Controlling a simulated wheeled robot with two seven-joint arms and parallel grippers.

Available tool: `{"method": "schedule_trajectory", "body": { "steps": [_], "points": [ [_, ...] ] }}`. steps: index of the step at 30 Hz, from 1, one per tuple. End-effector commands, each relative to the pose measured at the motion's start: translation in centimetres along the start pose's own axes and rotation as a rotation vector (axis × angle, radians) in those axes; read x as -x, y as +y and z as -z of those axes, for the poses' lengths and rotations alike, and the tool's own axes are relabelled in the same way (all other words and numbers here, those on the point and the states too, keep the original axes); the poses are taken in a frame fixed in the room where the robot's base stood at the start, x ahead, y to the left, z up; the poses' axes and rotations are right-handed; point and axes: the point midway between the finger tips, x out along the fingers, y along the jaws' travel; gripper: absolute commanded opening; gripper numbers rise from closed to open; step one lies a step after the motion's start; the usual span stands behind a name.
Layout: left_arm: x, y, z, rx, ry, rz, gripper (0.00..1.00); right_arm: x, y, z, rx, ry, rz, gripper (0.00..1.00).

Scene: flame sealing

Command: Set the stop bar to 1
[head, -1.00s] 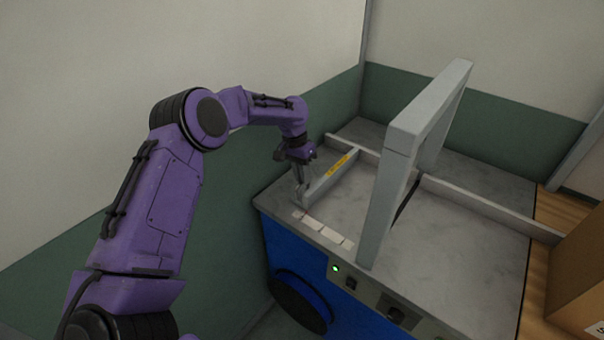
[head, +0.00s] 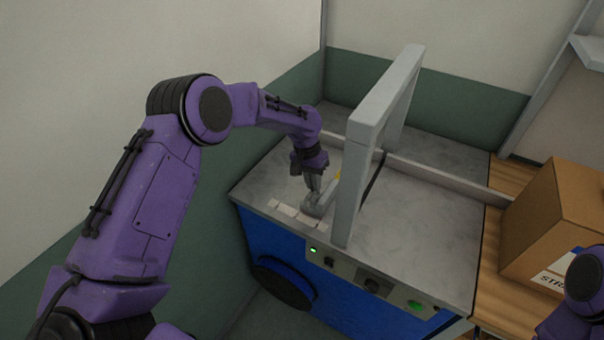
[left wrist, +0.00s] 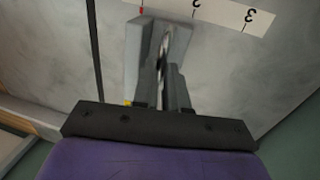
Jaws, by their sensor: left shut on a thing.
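The grey stop bar (head: 318,209) lies on the grey top of the blue sealing machine, close to the left side of the upright grey frame. My left gripper (head: 314,189) is shut on the front end of the bar. The left wrist view also shows the bar (left wrist: 140,48) between the fingers (left wrist: 163,70). A white scale strip (head: 285,209) runs along the front edge. In the left wrist view, the strip (left wrist: 225,8) shows a 3 and a partly cut digit right of the bar. A small red mark shows by the bar's end; the digit there is out of view.
The grey frame (head: 358,170) stands just right of the bar. A grey rail (head: 440,178) crosses behind it. Front controls (head: 372,286) and a lit green lamp (head: 313,250) are below. A cardboard box (head: 560,215) stands at the right, near part of my right arm.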

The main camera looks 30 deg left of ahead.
Motion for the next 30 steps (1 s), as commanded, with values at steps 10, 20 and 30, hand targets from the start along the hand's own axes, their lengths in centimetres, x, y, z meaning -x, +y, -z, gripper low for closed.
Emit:
{"method": "schedule_trajectory", "body": {
  "steps": [10,20,30],
  "points": [
    [-0.1,0.6,0.1,-0.001,0.002,-0.01,0.38,0.0,0.0,0.0,0.0,0.0,0.0,0.0],
    [0.3,0.2,0.1,0.002,0.004,-0.006,0.38,-0.2,0.0,-0.1,0.0,0.0,0.0,0.0],
    [7.3,0.4,0.2,-0.002,0.006,-0.005,0.38,-2.0,-0.2,-0.8,0.0,0.0,0.0,0.0]
  ]
}}
